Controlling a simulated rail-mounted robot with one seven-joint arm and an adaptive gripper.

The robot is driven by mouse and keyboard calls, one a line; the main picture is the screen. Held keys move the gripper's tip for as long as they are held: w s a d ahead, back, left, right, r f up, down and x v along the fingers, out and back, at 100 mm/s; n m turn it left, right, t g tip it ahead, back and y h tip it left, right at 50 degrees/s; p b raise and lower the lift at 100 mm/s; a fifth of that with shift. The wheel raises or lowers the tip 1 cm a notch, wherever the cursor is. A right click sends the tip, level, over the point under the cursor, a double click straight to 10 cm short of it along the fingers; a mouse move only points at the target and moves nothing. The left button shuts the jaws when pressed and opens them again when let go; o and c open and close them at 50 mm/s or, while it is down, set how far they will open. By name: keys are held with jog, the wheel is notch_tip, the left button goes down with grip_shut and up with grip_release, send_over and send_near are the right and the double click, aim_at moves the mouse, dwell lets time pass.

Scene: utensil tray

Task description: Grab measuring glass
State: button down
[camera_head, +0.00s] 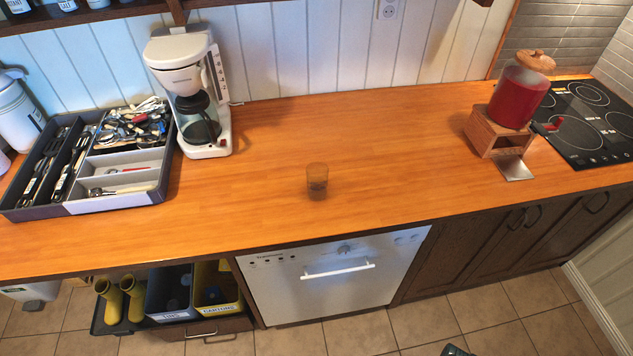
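The measuring glass (317,181) is a small, clear, see-through cup. It stands upright on the orange wooden counter (400,150), near the middle and a little back from the front edge. The counter shows through its walls, and its lower part looks darker. Nothing touches it. My gripper cannot be made out. Only a small dark shape, too small to identify, shows at the bottom edge right of centre.
A utensil tray (117,202) with cutlery and a white coffee maker (180,52) stand left. The counter around the glass is clear. A white dishwasher (330,290) is below the front edge.

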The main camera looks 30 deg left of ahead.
jog(key=shift+c, duration=1.2)
grip_release()
jog(key=shift+a, duration=0.1)
